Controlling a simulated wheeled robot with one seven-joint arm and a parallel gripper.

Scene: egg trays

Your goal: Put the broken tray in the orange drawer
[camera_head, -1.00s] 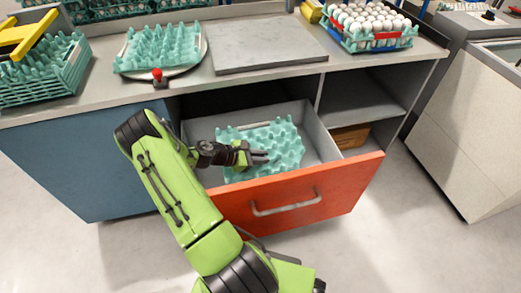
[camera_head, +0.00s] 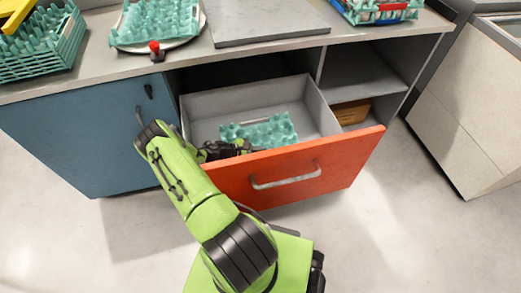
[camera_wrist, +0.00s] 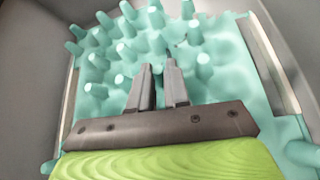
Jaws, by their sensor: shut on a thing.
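The turquoise egg tray (camera_head: 268,131) is inside the open orange-fronted drawer (camera_head: 222,183), in the middle of its grey box. The drawer front hides the tray's near part. In the wrist view the tray (camera_wrist: 222,45) fills the space between grey drawer walls, with its posts pointing up. A small dark mark shows on it near the fingertips; I cannot clearly make out a break. My gripper (camera_wrist: 158,68) is shut on the tray, its two fingers close together among the posts.
The worktop above holds a grey slab (camera_head: 262,22), another turquoise tray on a white plate (camera_head: 195,38), a small red knob (camera_head: 154,47), stacked trays (camera_head: 45,55) at left and an egg tray (camera_head: 385,12) at right. A brown box (camera_head: 350,112) sits in the shelf beside the drawer.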

